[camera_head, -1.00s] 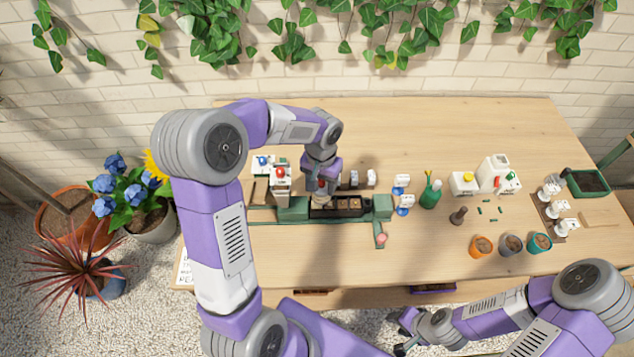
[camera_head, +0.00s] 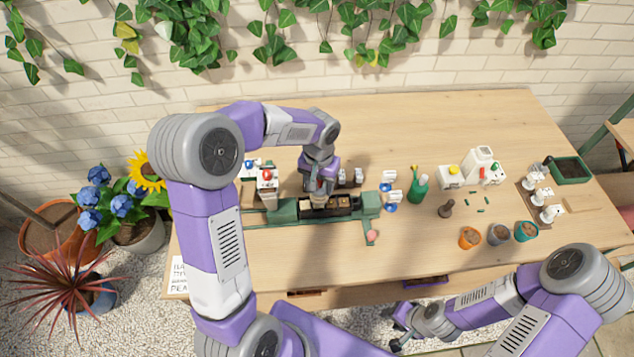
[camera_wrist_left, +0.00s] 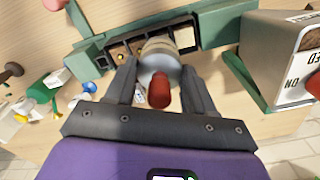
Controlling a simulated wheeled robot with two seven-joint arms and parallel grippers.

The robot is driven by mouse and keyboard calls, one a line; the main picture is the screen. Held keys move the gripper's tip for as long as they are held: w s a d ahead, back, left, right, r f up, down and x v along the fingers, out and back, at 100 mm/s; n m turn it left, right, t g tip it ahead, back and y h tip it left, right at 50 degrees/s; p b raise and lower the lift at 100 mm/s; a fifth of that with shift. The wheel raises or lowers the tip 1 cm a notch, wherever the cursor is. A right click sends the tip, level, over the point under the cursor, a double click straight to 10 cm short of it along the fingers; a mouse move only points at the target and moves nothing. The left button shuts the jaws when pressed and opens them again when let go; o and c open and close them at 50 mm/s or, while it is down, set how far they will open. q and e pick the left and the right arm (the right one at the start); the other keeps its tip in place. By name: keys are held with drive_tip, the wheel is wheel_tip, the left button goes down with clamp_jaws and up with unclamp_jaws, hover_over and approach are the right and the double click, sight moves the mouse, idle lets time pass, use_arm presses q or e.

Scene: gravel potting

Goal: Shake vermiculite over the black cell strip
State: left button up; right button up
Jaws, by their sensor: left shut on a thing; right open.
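The black cell strip (camera_head: 345,208) sits in a green holder (camera_head: 371,204) on the table, and some of its cells show a brown or tan fill. My left gripper (camera_head: 318,190) is over the strip's left part, shut on a pale round shaker. In the left wrist view the shaker (camera_wrist_left: 160,52) stands between the two fingers, its grey top and dark red knob facing the camera. The strip (camera_wrist_left: 125,50) runs behind it, and the shaker hides part of the cells. No falling grains are visible. My right gripper (camera_head: 398,328) is open and empty, low at the front.
A box with a red knob (camera_head: 267,178) stands left of the strip. A green bottle (camera_head: 419,188), white containers (camera_head: 480,163) and three small pots, one orange (camera_head: 469,238), are to the right. The table's middle front is clear.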

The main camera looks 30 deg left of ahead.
use_arm(q)
drive_tip(key=shift+w+d, duration=0.25)
drive_tip(key=shift+d, duration=0.1)
drive_tip(key=shift+s+a, duration=0.3)
drive_tip(key=shift+a, duration=0.2)
drive_tip(key=shift+s+a, duration=0.3)
drive_tip(key=shift+a, duration=0.2)
drive_tip(key=shift+w+d, duration=0.35)
drive_tip(key=shift+d, duration=0.2)
drive_tip(key=shift+w+d, duration=0.3)
drive_tip(key=shift+d, duration=0.2)
drive_tip(key=shift+s+a, duration=0.35)
drive_tip(key=shift+a, duration=0.2)
drive_tip(key=shift+s+a, duration=0.3)
drive_tip(key=shift+a, duration=0.2)
drive_tip(key=shift+w+d, duration=0.3)
drive_tip(key=shift+d, duration=0.25)
drive_tip(key=shift+w+d, duration=0.3)
drive_tip(key=shift+d, duration=0.2)
